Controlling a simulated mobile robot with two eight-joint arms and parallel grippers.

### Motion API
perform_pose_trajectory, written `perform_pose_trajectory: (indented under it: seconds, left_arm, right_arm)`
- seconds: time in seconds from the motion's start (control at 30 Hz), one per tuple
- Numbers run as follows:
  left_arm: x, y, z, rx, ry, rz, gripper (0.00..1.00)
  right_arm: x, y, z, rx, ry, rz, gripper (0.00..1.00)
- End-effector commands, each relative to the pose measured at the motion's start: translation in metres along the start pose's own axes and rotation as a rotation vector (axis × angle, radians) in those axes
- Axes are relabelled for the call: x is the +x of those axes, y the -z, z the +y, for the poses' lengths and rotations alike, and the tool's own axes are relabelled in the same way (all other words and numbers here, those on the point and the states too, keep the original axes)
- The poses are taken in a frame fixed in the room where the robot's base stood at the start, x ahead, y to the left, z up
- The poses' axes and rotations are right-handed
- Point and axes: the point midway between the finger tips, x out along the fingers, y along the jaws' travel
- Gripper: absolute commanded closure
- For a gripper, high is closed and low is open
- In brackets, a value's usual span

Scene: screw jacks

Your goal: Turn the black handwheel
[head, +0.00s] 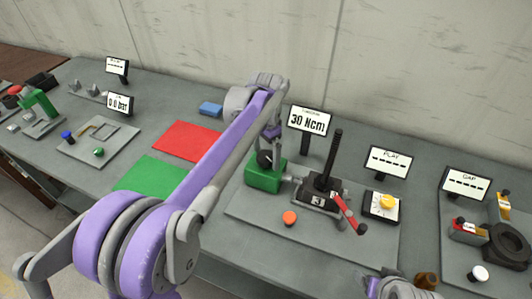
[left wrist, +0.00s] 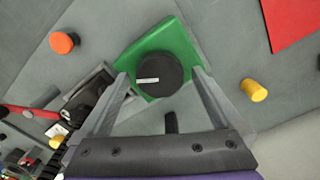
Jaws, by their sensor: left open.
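The black handwheel (left wrist: 158,73) is a round knob with a white mark, on top of a green block (left wrist: 186,46). In the head view the handwheel (head: 264,159) shows partly behind my gripper, above the green block (head: 262,180). My left gripper (head: 272,145) is over it, pointing down. In the left wrist view its two fingers (left wrist: 160,88) are apart, one on each side of the handwheel, with gaps between. I cannot tell whether the tips reach down to its height.
A display reading 30 Ncm (head: 310,120) stands behind. Red (head: 187,141) and green (head: 150,174) mats lie left. A yellow peg (left wrist: 254,90) stands nearby.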

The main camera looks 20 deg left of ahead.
Motion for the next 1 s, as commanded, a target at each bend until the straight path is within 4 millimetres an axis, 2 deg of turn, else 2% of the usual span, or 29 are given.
perform_pose_trajectory:
  seconds: [0.17,0.4,0.53,0.7,1.0]
  left_arm:
    - [-0.026,0.0,0.0,0.0,0.0,0.0,0.0]
    - [-0.075,0.0,0.0,0.0,0.001,0.001,0.0]
    - [-0.094,0.0,0.0,0.0,0.001,0.001,0.0]
    - [-0.105,0.0,0.0,0.0,0.0,0.0,0.0]
    - [-0.106,0.0,0.0,0.0,0.0,0.0,0.0]
  right_arm:
    - [-0.002,0.002,0.0,0.0,0.0,0.002,0.19]
    - [-0.006,0.007,0.0,0.0,0.0,0.006,0.19]
    - [-0.007,0.009,0.0,0.0,0.0,0.008,0.19]
    - [-0.008,0.01,0.0,0.0,0.0,0.009,0.19]
    - [-0.008,0.009,0.0,0.0,0.0,0.009,0.19]
